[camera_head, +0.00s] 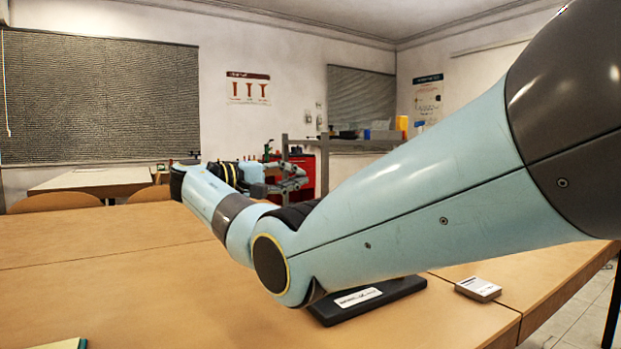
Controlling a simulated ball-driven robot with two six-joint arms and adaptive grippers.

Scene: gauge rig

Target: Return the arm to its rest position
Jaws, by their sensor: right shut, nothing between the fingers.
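My right arm (420,205) comes in from the right, pale blue with dark joints, and fills much of the view. It bends at an elbow low over the table and folds back up to the wrist. My right gripper (297,180) shows small beyond the elbow, above the far part of the table. It is shut and empty. Part of it blends with the cluttered background. My left gripper is not in view.
A wooden table (120,290) spreads below, mostly clear at left. A black base with a white label (400,288) lies partly hidden under my elbow. A small grey-white box (478,289) is right of it. A green-edged item (62,345) shows at bottom left. Shelving (325,150) stands behind.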

